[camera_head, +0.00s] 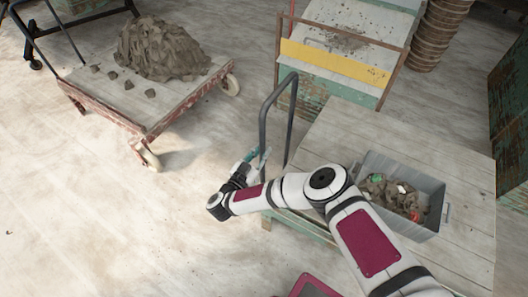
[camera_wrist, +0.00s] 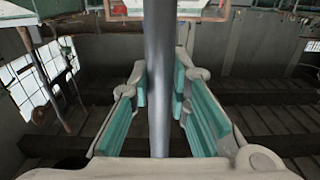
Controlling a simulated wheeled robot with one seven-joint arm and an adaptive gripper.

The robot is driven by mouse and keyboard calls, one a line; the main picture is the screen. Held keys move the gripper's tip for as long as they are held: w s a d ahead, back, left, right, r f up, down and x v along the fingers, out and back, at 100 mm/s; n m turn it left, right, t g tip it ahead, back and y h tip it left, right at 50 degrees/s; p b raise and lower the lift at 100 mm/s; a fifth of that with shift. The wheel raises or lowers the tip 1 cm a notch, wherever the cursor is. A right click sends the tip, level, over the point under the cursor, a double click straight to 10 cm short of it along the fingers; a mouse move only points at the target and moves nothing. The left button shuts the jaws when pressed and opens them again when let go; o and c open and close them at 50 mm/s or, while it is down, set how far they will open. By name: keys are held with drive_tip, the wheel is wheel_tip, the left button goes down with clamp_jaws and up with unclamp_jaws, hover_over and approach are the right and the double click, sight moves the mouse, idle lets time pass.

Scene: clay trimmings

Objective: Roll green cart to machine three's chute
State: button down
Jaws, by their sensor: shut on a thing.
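The cart (camera_head: 455,205) has a pale plank top with worn green edging and stands at the right of the head view. Its dark tubular push handle (camera_head: 264,118) rises at its left end. My gripper (camera_head: 259,158) is shut on an upright post of this handle. In the wrist view, the grey post (camera_wrist: 158,85) stands between the teal finger pads. A grey bin (camera_head: 428,232) with clay scraps and a few coloured bits sits on the cart. Behind the cart is a green machine-like unit with a yellow band (camera_head: 340,62) and a pale sloped top; no number is readable.
A rust-red-edged cart (camera_head: 110,112) with a heap of clay (camera_head: 160,48) stands at upper left. A stack of brown round pieces (camera_head: 437,32) is at upper right. A green cabinet (camera_head: 510,110) stands at the right edge. The floor at lower left is clear.

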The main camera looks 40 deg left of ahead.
drive_tip(key=shift+a, duration=0.1)
drive_tip(key=a+b, duration=0.6)
drive_tip(key=a, duration=0.1)
drive_tip(key=shift+s+a, duration=0.25)
drive_tip(key=shift+a, duration=0.15)
drive_tip(key=shift+r, duration=0.1)
drive_tip(key=c, duration=0.8)
unclamp_jaws()
drive_tip(key=shift+s, duration=0.1)
drive_tip(key=s+p, duration=0.4)
drive_tip(key=s, duration=0.5)
drive_tip(key=shift+d, duration=0.4)
